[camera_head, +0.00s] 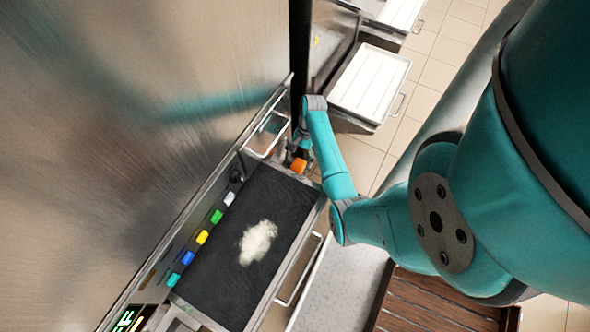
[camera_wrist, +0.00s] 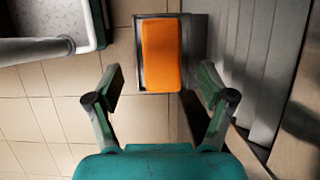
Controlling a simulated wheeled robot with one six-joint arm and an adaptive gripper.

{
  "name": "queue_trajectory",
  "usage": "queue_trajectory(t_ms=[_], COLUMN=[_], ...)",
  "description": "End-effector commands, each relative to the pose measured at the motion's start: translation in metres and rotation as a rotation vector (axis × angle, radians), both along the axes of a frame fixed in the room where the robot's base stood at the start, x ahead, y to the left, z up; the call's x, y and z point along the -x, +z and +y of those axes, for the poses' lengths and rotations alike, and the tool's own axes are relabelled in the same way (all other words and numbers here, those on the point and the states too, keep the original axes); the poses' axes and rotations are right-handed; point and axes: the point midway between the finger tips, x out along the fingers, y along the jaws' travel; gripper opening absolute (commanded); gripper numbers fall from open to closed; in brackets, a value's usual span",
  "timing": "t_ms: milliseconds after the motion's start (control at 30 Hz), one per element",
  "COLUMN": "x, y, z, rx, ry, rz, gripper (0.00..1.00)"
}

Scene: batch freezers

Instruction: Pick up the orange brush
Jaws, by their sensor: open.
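The orange brush (camera_wrist: 162,55) shows in the wrist view as an upright orange block in front of a dark metal holder, near the top middle. In the head view a small orange piece (camera_head: 298,165) of it shows beside the far end of the black mat. My gripper (camera_wrist: 160,88) is open, with its two fingers spread to either side and the brush between and beyond their tips. The fingers look apart from the brush. In the head view my gripper's fingers are mostly hidden by the wrist.
A black mat (camera_head: 205,275) with a pale powdery pile (camera_head: 258,242) lies on the machine, beside a row of coloured buttons (camera_head: 202,237). White trays (camera_head: 370,82) stand at the back. Tiled floor lies below.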

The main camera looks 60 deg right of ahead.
Motion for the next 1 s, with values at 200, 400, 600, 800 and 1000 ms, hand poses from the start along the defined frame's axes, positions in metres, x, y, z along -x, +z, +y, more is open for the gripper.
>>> queue_trajectory(t_ms=[200, 400, 600, 800, 1000], x=[-0.001, -0.004, -0.004, -0.004, -0.004], y=[-0.014, -0.041, -0.055, -0.056, -0.056], z=[0.004, 0.01, 0.015, 0.016, 0.016], rx=[-0.001, -0.001, 0.001, 0.001, 0.001], ry=[0.0, 0.0, 0.0, 0.0, 0.0], rz=[0.001, 0.001, -0.001, -0.001, 0.0], gripper=[0.81, 0.81, 0.81, 0.81, 0.81])
